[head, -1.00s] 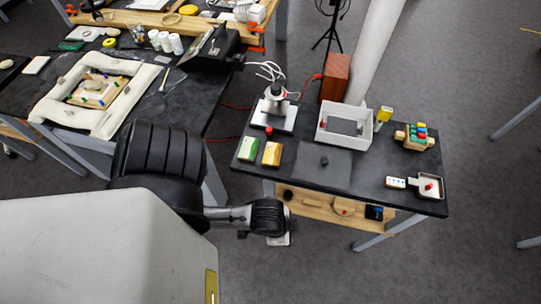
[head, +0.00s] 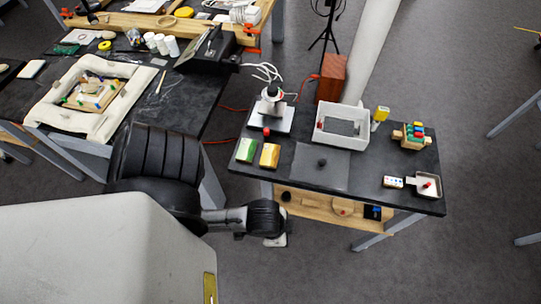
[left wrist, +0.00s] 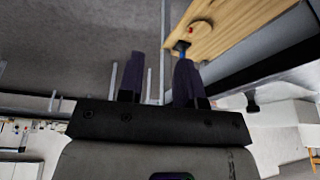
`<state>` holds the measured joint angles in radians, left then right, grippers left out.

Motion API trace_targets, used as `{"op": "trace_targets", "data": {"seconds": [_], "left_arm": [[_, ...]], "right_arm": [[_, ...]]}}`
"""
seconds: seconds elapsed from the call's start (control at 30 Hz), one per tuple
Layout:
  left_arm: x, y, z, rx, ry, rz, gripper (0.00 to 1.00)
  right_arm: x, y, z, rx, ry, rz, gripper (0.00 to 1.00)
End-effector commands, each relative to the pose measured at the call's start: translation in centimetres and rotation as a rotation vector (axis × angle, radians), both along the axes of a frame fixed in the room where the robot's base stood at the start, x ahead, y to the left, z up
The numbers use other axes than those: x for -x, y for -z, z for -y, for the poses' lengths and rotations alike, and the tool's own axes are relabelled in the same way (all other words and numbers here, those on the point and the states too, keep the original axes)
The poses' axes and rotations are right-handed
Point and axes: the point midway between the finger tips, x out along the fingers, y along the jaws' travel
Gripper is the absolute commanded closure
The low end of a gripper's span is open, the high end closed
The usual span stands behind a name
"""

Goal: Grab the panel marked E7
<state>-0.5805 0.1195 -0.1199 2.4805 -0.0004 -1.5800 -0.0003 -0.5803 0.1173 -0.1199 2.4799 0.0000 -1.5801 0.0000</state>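No marking E7 is readable in either view. A wooden panel (head: 80,104) with small coloured pieces around it lies inside a white padded frame (head: 37,113) on the dark left table. Whether it is the E7 panel I cannot tell. My left gripper (left wrist: 158,78) shows in the left wrist view with its two dark fingers apart and nothing between them. In the head view my arm hangs in front of the tables, and its fingers cannot be made out. My right gripper is in neither view.
A wooden shelf (head: 318,200) sits beneath.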

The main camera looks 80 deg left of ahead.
Motion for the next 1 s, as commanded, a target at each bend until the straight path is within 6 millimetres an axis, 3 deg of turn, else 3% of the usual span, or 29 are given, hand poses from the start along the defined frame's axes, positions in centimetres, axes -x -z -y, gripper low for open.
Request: {"op": "trace_targets", "data": {"seconds": [0.07,0.7,0.9,1.0], "left_arm": [[0.0,0.0,0.0,0.000,0.000,0.000,0.61],[0.0,0.0,0.0,0.000,0.000,0.000,0.00],[-0.1,0.0,0.0,-0.001,0.001,0.001,0.00],[-1.3,-0.3,0.0,-0.001,0.001,0.030,0.00]], "right_arm": [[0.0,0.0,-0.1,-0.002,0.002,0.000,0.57],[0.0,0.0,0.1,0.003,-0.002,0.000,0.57],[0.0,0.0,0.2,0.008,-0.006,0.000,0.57],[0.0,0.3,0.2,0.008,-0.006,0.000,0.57]]}}
